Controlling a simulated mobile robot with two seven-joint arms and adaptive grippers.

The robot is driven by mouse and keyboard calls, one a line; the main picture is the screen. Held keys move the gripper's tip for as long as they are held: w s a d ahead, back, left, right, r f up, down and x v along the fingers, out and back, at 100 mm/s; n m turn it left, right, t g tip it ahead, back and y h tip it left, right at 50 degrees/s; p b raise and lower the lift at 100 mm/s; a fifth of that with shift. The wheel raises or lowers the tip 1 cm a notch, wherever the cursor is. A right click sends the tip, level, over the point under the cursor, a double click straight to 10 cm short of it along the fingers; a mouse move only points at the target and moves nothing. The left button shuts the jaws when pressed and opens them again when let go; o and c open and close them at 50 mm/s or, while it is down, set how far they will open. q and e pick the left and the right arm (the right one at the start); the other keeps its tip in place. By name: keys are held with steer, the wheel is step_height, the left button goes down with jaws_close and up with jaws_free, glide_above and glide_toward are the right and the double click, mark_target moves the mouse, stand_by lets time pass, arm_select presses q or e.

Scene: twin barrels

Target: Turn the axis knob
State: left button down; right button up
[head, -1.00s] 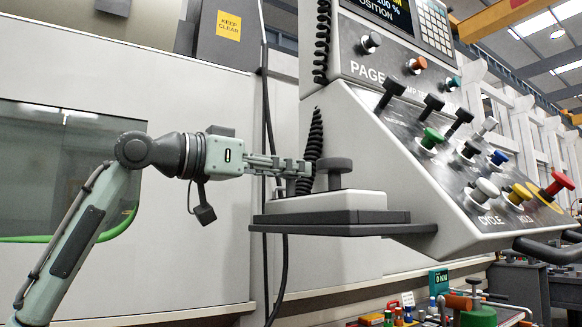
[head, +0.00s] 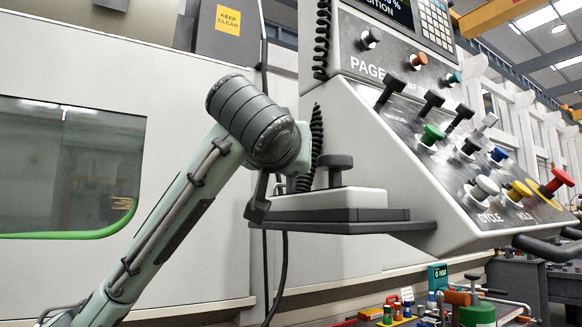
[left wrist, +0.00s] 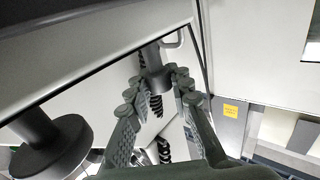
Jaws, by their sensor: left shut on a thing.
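The control box (head: 318,202) sits on a dark shelf beside the big console. A dark mushroom-shaped knob (head: 334,168) stands on it in the head view. In the left wrist view a large dark knob (left wrist: 52,148) is close at the left. A second, smaller dark knob, the axis knob (left wrist: 154,68), sits between the finger tips of my left gripper (left wrist: 156,88), which is shut on it. In the head view my left wrist hides the fingers and this knob. My right gripper is in neither view.
The console (head: 385,165) with its levers and coloured buttons rises just right of the knobs. A coiled black cord (head: 317,140) hangs behind the box. The dark shelf edge (head: 380,227) lies below. A machine with a window (head: 70,165) stands at left.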

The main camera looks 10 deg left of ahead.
arm_select(q)
steer(key=shift+n+y, duration=0.5)
steer(key=shift+y, duration=0.3)
steer(key=c, duration=1.3)
jaws_free()
steer(key=shift+r, duration=0.1)
step_height(320, 180, up, 9)
steer(key=shift+r, duration=0.4)
steer(key=shift+c, duration=0.6)
